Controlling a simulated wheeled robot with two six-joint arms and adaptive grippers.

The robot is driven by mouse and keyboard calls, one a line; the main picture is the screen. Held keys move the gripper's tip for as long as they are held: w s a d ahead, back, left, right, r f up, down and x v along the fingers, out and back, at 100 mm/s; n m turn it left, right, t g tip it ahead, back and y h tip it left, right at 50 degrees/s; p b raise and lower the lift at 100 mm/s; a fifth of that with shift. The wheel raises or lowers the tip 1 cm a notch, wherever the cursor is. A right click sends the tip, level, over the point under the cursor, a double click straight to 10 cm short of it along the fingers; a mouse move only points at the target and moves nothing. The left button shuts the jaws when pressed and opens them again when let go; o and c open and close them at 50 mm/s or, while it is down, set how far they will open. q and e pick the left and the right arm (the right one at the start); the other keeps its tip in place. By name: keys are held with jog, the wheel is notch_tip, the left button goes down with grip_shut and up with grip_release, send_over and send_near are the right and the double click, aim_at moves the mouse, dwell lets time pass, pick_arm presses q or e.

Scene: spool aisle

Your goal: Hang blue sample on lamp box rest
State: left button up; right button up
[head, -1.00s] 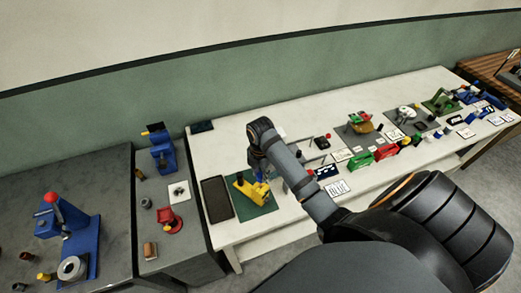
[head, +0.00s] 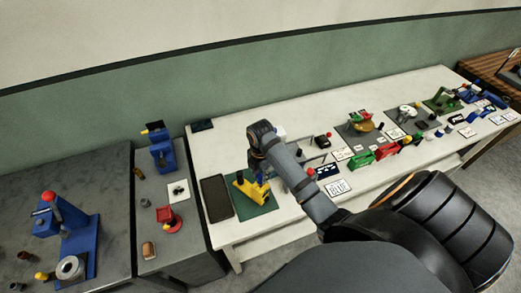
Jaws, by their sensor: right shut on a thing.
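My right arm reaches from the lower right over the long white table. My right gripper (head: 262,176) points down by a yellow stand (head: 247,191) on a green mat (head: 258,207). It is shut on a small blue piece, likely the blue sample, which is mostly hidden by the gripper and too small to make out. I cannot tell whether the piece touches the yellow stand. My left gripper is out of view.
A dark tray (head: 216,198) lies left of the green mat. Several coloured fixtures and cards fill the table to the right. A green wall stands behind.

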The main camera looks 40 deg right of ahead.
jog(key=shift+f+b, duration=0.6)
jog(key=shift+f, duration=1)
jog(key=o, duration=1.1)
jog(key=shift+c, duration=0.2)
jog(key=shift+r, duration=0.1)
notch_tip(320, 180, up, 8)
jog(key=shift+f, duration=0.25)
jog(key=shift+f, duration=0.1)
